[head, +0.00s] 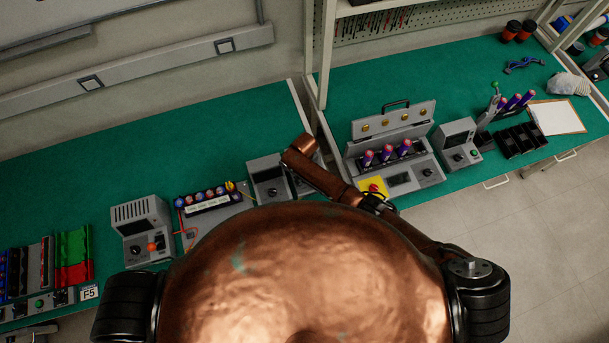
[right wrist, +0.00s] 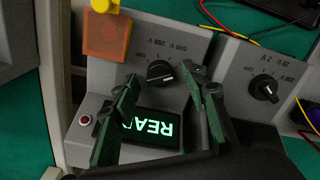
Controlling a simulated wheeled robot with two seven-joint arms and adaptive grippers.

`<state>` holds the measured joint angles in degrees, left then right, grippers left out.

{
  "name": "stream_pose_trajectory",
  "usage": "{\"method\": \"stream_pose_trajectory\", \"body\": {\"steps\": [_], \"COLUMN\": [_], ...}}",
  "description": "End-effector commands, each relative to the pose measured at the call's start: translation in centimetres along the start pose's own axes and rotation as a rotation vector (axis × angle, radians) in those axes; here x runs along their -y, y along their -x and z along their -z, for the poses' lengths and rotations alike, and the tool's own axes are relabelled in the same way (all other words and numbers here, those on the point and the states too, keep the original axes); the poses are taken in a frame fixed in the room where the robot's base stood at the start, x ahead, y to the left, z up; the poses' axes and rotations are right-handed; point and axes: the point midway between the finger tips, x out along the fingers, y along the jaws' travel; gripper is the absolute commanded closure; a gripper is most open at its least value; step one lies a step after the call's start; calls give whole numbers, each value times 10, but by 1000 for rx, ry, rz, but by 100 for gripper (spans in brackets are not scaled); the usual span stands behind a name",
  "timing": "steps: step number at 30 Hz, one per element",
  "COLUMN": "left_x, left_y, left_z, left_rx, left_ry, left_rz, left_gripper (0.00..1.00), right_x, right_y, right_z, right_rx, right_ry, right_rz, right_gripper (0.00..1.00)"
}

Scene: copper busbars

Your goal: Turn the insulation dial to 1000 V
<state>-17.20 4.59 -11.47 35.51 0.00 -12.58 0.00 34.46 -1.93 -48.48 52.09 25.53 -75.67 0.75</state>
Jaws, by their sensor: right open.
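The insulation tester shows in the right wrist view as a grey panel with a black round dial (right wrist: 160,73). The dial's exact setting cannot be read. A lit green display (right wrist: 150,129), partly hidden by a finger, shows letters like "REA". My right gripper (right wrist: 163,85) is open and empty, its fingers to either side of the dial in the picture; contact cannot be told. In the head view the tester (head: 308,178) is mostly hidden by my right arm. My left gripper is not in view.
A neighbouring meter with its own dial (right wrist: 265,88) stands close beside the tester. The tester carries an orange square (right wrist: 106,38) with a yellow piece by it and a small red button (right wrist: 85,121). An open case (head: 395,125) stands right on the green bench (head: 235,130).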

Motion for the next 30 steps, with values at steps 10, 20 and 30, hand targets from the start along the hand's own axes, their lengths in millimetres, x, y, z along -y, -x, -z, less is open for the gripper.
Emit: {"method": "stream_pose_trajectory", "body": {"steps": [10, 20, 30], "left_x": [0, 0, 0], "left_y": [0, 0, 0], "left_z": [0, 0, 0], "left_rx": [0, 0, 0], "left_ry": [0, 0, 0], "left_rz": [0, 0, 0], "left_gripper": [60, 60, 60], "right_x": [1, 0, 0], "right_y": [33, 98, 120], "right_z": [1, 1, 0], "right_rx": [-4, -3, 1], "right_ry": [1, 0, -1], "right_rz": [2, 0, 0], "right_gripper": [59, 59, 59]}}
